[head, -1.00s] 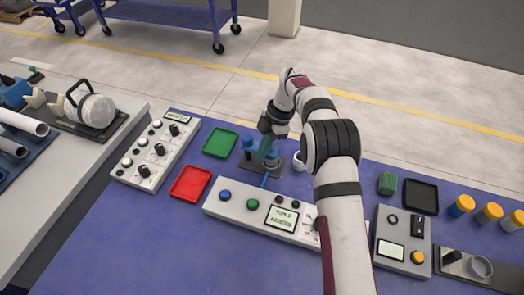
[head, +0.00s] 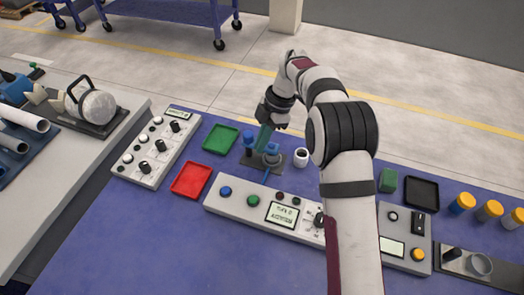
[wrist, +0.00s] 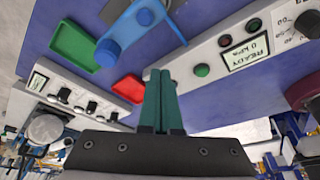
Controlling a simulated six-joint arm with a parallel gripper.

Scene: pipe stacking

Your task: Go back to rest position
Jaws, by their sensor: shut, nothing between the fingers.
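My gripper (head: 264,138) is above the blue table near the blue pipe fixture (head: 272,157), in the head view. In the wrist view its two green fingers (wrist: 160,100) are together with nothing between them. The blue fixture (wrist: 108,50) with its round blue tops shows beyond the fingers in the wrist view, left of them. In the head view the fingers partly cover the fixture's dark base plate.
A green tray (head: 221,140) and a red tray (head: 191,180) lie left of the fixture. A long control panel (head: 240,203) is in front, a white cup (head: 301,157) to the right. A knob panel (head: 155,150) stands at left. The table's front left is clear.

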